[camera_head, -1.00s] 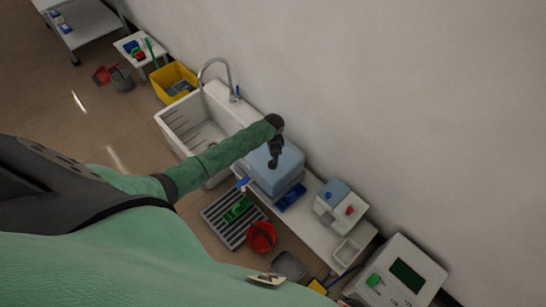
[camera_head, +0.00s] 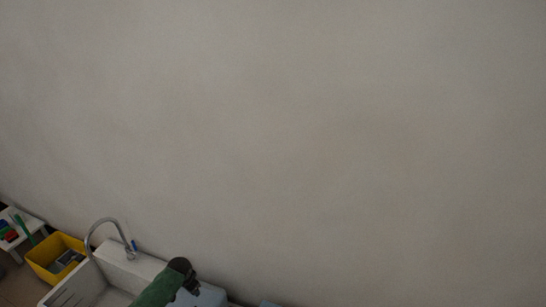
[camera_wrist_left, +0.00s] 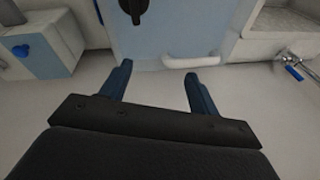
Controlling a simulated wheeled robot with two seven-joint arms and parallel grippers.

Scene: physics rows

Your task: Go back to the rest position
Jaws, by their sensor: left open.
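My left arm in its green sleeve shows at the bottom edge of the head view, near the sink. The left gripper's dark end (camera_head: 184,275) is partly visible there. In the left wrist view the left gripper (camera_wrist_left: 158,80) has its two blue fingers spread, with nothing between them. Beyond the fingers is a pale surface (camera_wrist_left: 157,95) and a light blue box (camera_wrist_left: 180,30) with a dark part in front of it. My right gripper is in neither view.
A plain wall (camera_head: 300,130) fills most of the head view. A white sink (camera_head: 125,265) with a curved tap (camera_head: 107,222) and a yellow bin (camera_head: 42,262) stand at lower left. In the wrist view, a white-and-blue box (camera_wrist_left: 45,45) is left and a blue-handled valve (camera_wrist_left: 292,72) right.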

